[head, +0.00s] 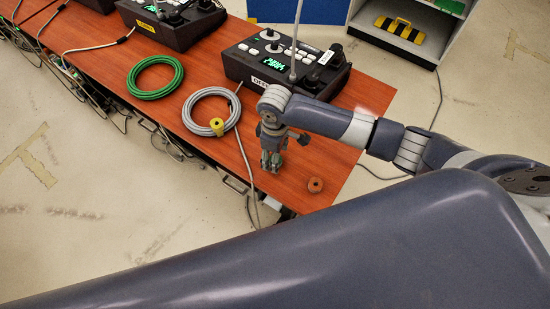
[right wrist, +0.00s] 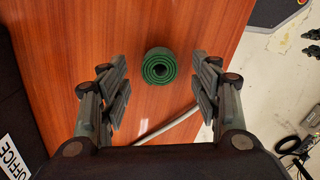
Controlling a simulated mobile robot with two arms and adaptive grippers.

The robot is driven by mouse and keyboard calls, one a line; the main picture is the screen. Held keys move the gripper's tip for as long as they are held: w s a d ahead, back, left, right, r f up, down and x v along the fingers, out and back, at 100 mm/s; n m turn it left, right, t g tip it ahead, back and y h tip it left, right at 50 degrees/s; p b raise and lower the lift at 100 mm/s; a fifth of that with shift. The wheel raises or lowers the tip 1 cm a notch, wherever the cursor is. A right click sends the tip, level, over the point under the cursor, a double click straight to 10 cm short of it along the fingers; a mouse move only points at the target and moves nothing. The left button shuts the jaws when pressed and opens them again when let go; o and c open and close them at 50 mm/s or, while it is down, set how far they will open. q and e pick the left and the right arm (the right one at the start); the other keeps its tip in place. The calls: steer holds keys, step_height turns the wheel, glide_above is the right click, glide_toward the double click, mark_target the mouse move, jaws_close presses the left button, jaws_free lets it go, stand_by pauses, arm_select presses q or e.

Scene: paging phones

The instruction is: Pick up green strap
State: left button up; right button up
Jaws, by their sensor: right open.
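The green strap (right wrist: 159,66) is a tight dark green roll showing its spiral face in the right wrist view. It rests on the wooden table, ahead of and between the fingers of my right gripper (right wrist: 160,92). The fingers are spread apart with a gap on both sides of the roll. In the head view, my right gripper (head: 271,161) points down over the near right part of the table. I cannot clearly make out the green strap there. My left gripper is out of view.
An orange roll (head: 315,185) lies right of the gripper on the table (head: 340,172). A green cable coil (head: 155,77), a grey coil (head: 205,110) and a yellow roll (head: 217,126) lie left. A dark paging phone (head: 287,66) stands behind. A pale cable (right wrist: 168,127) crosses below the strap.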

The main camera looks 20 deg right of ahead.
steer(key=shift+s+f, duration=0.1)
steer(key=shift+f, duration=1)
steer(key=c, duration=0.9)
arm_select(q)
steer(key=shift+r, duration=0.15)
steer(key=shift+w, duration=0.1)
